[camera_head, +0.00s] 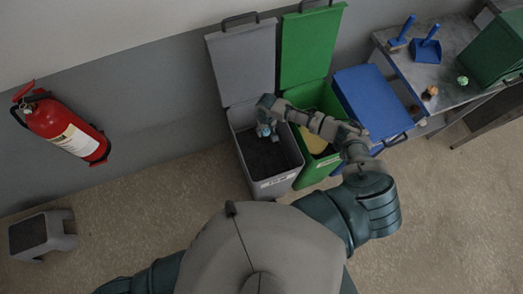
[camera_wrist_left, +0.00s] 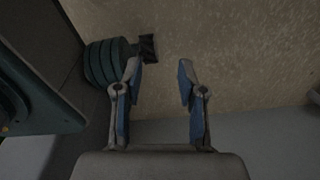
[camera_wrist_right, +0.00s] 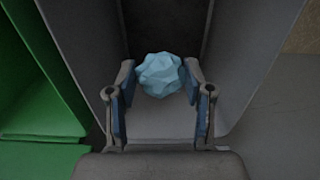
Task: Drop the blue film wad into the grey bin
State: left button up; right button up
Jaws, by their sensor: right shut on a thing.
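The blue film wad (camera_wrist_right: 160,74) is a crumpled light-blue lump between the fingers of my right gripper (camera_wrist_right: 162,95) in the right wrist view. In the head view my right gripper (camera_head: 265,123) is shut on the wad (camera_head: 263,130), over the open mouth of the grey bin (camera_head: 268,187). The grey bin's lid stands raised at the back; its dark inside shows below the wad. My left gripper (camera_wrist_left: 160,80) is open and empty in the left wrist view, above the floor; the head view does not show it.
An open green bin (camera_head: 318,172) with a yellow thing inside stands right of the grey bin. A blue-lidded bin (camera_head: 370,98) is beyond it. A bench (camera_head: 455,45) holds a blue dustpan and brush. A fire extinguisher (camera_head: 68,130) and grey step stool (camera_head: 42,235) are at left.

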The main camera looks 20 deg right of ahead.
jog(key=o, duration=0.5)
jog(key=shift+d+f, duration=0.1)
jog(key=shift+d, duration=0.5)
jog(key=o, duration=0.3)
jog(key=shift+a, duration=0.3)
jog(key=shift+a+r, duration=0.3)
jog(key=shift+a, duration=0.25)
jog(key=shift+r, duration=0.35)
pick_arm(q)
jog(key=shift+s+d, duration=0.65)
jog(key=shift+s, duration=0.3)
pick_arm(e)
jog(key=shift+a+r, duration=0.15)
jog(key=shift+r, duration=2.65)
jog(key=shift+a+r, duration=0.1)
jog(key=shift+r, duration=2.65)
jog(key=shift+d, duration=0.15)
